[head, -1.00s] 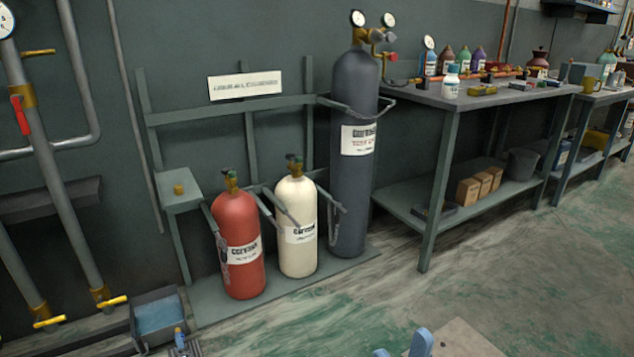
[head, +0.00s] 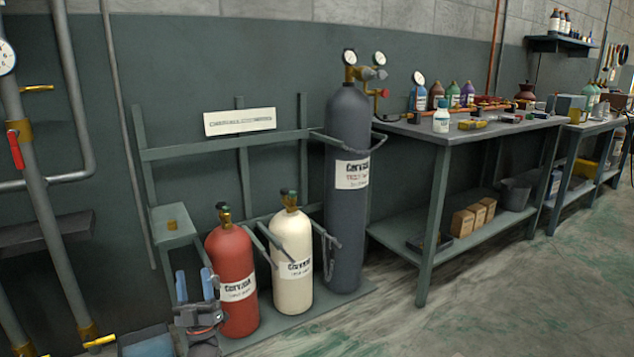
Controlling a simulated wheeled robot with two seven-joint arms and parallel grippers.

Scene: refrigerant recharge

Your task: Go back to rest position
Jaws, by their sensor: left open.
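My left gripper (head: 194,286) is at the lower left of the head view, its two blue-grey fingers pointing up and apart, with nothing between them. It shows in front of the rack, just left of the red cylinder (head: 237,290). I cannot tell whether it touches the cylinder. My right gripper is not in view. A cream cylinder (head: 293,270) and a tall dark grey cylinder (head: 347,230) with gauges on top stand upright in the green rack (head: 226,148).
A workbench (head: 460,136) with bottles, a gauge and tools stands to the right, with boxes on its lower shelf. Wall pipes with a red-handled valve (head: 16,150) are at the left. A blue tray (head: 148,345) sits low at the left. The floor at the lower right is clear.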

